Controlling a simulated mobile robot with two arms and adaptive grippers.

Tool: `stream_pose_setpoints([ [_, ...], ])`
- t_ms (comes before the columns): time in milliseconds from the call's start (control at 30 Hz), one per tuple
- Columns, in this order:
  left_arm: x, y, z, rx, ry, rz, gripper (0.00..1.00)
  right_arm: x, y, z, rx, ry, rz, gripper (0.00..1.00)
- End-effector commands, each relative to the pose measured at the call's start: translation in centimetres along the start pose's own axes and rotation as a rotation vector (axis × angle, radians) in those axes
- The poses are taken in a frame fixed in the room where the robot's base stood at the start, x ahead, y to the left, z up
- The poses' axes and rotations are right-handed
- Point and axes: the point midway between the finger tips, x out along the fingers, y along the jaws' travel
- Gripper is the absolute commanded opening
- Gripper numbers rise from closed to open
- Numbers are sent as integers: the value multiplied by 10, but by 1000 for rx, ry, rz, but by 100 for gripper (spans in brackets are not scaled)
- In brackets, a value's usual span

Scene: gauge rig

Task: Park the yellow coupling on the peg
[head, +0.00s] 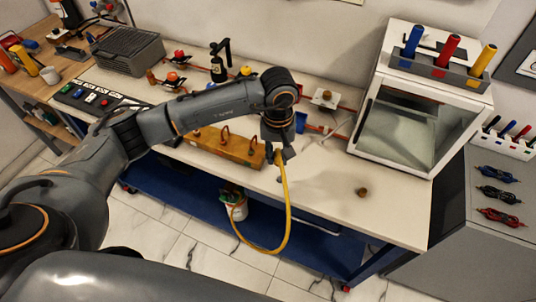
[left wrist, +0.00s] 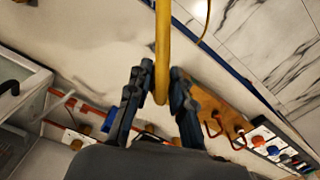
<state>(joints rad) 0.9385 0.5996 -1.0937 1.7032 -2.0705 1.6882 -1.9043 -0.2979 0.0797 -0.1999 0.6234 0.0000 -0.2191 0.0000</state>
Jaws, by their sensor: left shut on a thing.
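My left gripper (head: 280,155) is above the front part of the bench, to the right of the wooden block. It is shut on the end of a yellow hose (head: 288,205). The left wrist view shows the hose (left wrist: 163,45) running in between the two fingers (left wrist: 158,100). The coupling at the hose's end is largely hidden by the fingers. The hose hangs over the bench's front edge and loops back to a white canister (head: 238,208) below. A small brass stub (head: 362,192) stands on the bench to the right; I cannot tell if it is the peg.
The wooden block (head: 228,147) bears red loops. A glass-fronted cabinet (head: 410,130) stands at right, with blue, red and yellow handles on top. Blue blocks, a valve (head: 324,97) and red pipes lie behind the gripper. The bench around the brass stub is clear.

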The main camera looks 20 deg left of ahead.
Motion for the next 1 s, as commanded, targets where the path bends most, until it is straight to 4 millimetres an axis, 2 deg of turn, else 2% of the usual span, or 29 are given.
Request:
stream_pose_setpoints([
  [233,23,9,-13,-62,-9,-21,0,-8,0,1,0,-5,0,60],
  [633,25,9,-14,-65,-7,-22,0,-7,0,3,0,-7,0,60],
  [867,27,9,-15,-67,-5,-22,0,2,0,4,0,-8,0,60],
  [1000,38,8,-14,-68,-7,-22,0,14,-1,6,0,-8,0,60],
])
